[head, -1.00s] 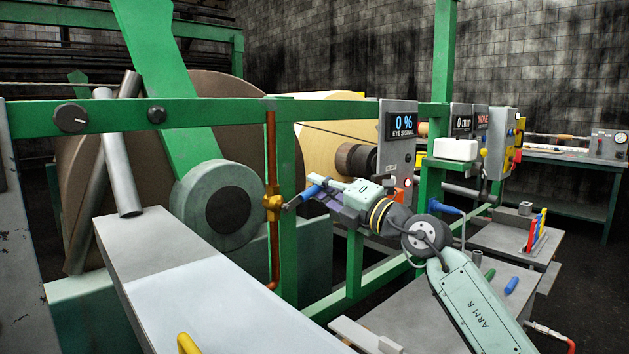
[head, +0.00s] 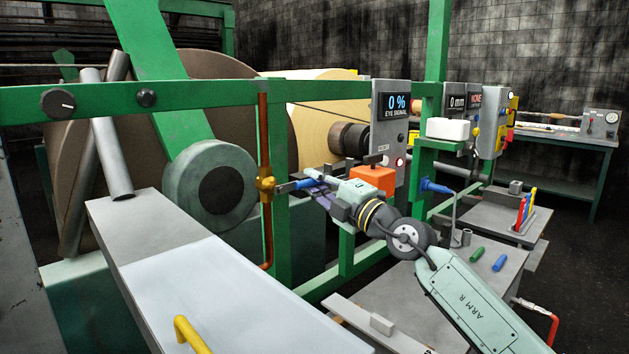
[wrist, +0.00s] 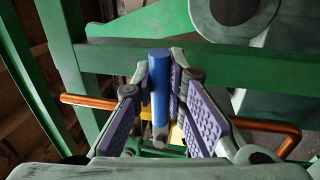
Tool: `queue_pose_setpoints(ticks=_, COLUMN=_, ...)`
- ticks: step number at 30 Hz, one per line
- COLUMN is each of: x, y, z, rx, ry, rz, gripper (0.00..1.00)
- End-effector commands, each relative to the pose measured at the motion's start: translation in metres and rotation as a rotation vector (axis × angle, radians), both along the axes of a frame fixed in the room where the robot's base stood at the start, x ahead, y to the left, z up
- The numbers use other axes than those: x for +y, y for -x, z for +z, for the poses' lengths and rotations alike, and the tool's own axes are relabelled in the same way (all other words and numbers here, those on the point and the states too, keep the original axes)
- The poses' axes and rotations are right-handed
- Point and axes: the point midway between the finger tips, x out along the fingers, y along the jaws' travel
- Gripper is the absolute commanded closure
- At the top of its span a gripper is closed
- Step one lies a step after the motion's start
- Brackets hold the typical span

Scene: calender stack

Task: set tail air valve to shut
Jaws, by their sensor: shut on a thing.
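The air valve has a brass body (head: 265,185) on an upright copper pipe (head: 265,130) beside the green frame. Its lever, with a blue handle (head: 303,183), points right from the body, nearly level and across the pipe. My gripper (head: 317,186) is at the handle from the right. In the wrist view the blue handle (wrist: 159,85) lies between the purple pads of my gripper (wrist: 160,85), which is shut on it. The brass body is mostly hidden there behind the handle and fingers.
The green rail (head: 210,96) runs above the valve. A grey panel (head: 389,140) reading "0 % EYE SIGNAL" and an orange box (head: 372,180) stand close behind my gripper. Another blue handle (head: 434,187) is further right. A grey bench (head: 215,270) fills the front.

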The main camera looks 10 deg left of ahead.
Motion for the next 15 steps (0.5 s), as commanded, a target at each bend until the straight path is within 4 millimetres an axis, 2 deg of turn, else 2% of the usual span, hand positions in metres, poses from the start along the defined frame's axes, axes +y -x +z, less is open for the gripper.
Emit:
queue_pose_setpoints(ticks=5, x=-0.0007, y=-0.0005, z=-0.0015, rx=0.005, ry=-0.002, rz=0.000, gripper=1.00)
queue_pose_setpoints(ticks=6, x=-0.0007, y=-0.0005, z=-0.0016, rx=0.005, ry=-0.002, rz=0.000, gripper=0.87)
queue_pose_setpoints(ticks=15, x=-0.0002, y=-0.0002, z=-0.0011, rx=0.004, ry=0.000, rz=0.001, gripper=0.67)
